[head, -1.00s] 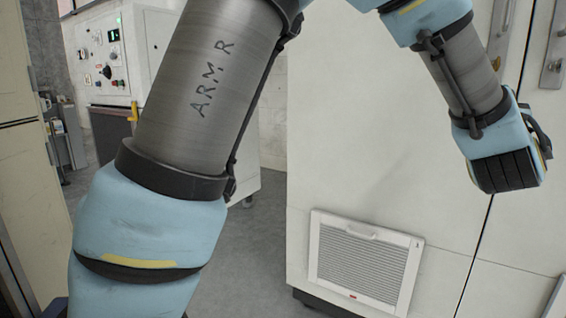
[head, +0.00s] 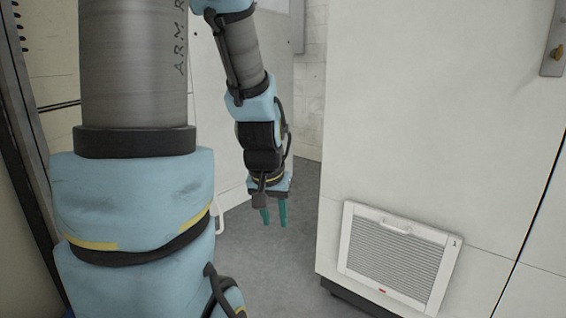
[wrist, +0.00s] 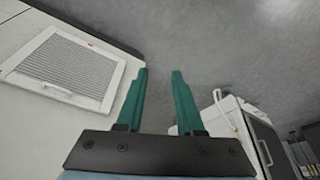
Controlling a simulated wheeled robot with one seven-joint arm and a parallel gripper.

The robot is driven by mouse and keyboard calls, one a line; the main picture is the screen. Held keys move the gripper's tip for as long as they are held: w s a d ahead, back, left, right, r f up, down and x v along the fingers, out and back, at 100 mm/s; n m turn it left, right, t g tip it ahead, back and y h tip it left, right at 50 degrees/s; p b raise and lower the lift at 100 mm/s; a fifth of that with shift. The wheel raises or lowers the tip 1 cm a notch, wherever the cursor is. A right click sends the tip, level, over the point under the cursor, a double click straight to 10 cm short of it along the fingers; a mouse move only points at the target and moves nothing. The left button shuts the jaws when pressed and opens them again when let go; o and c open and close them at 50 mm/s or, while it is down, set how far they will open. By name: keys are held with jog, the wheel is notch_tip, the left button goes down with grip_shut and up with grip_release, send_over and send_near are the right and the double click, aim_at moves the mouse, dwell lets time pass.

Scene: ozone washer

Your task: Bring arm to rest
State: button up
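My arm (head: 132,190) hangs in the left half of the head view, with its forearm bent downward. My gripper (head: 273,220) points down over the grey floor, left of the vent panel. Its two green fingers also show in the wrist view (wrist: 160,80). They are apart, with bare floor between them and nothing held.
A white cabinet (head: 420,130) with a louvred vent panel (head: 398,256) stands to the right. The vent panel also shows in the wrist view (wrist: 72,65). A white unit (wrist: 232,125) is at the lower right there. Grey floor (head: 285,270) lies clear between.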

jog(key=s+a+f+n+g, duration=0.1)
jog(key=s+a+g, duration=0.1)
jog(key=s+a, duration=0.35)
notch_tip(320, 180, up, 28)
jog(key=p, duration=2.8)
jog(key=shift+w+d+y, duration=0.35)
jog(key=shift+w+y, duration=0.05)
jog(key=shift+w, duration=0.05)
